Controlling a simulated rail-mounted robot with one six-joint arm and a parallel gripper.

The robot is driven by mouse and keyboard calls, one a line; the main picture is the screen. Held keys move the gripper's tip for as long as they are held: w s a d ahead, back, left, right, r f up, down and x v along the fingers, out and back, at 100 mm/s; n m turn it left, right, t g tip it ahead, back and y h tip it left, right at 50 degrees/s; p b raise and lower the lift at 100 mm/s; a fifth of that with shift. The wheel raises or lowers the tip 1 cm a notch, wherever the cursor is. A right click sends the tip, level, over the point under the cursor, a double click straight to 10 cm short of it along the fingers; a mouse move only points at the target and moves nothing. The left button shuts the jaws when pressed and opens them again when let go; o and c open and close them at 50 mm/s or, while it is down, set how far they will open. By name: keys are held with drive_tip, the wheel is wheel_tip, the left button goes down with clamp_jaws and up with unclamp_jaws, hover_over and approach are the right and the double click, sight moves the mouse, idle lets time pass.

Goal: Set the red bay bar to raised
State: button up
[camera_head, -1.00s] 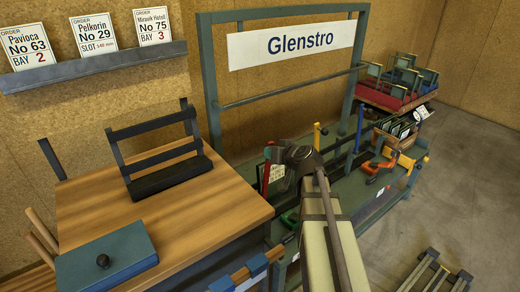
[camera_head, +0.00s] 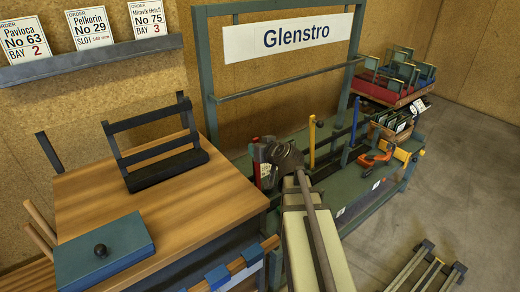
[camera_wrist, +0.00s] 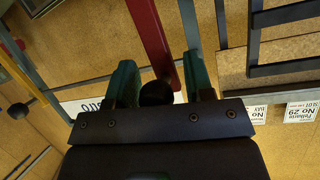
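The red bay bar (camera_head: 256,158) stands on the green bench, mostly hidden behind my gripper (camera_head: 272,155) in the head view. In the wrist view the red bar (camera_wrist: 150,30) runs down from the top edge towards my gripper (camera_wrist: 160,78). Its lower part lies between the two green fingers, by a dark round knob (camera_wrist: 157,93). The fingers are apart, and a gap shows on the right side of the bar. Contact on the left side cannot be told.
A yellow bar (camera_head: 312,142) and a blue bar (camera_head: 355,122) stand upright to the right. The bench also bears an orange clamp (camera_head: 376,160) and a box of frames (camera_head: 390,133). A wooden table (camera_head: 160,215) with a black rack (camera_head: 165,172) is at left.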

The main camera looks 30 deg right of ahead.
drive_tip(key=shift+o, duration=0.6)
drive_tip(key=shift+s, duration=0.15)
drive_tip(key=shift+s+r+p, duration=0.25)
drive_tip(key=shift+s+p, duration=0.05)
drive_tip(key=p+v, duration=0.2)
drive_tip(key=v, duration=0.4)
drive_tip(key=shift+s, duration=0.25)
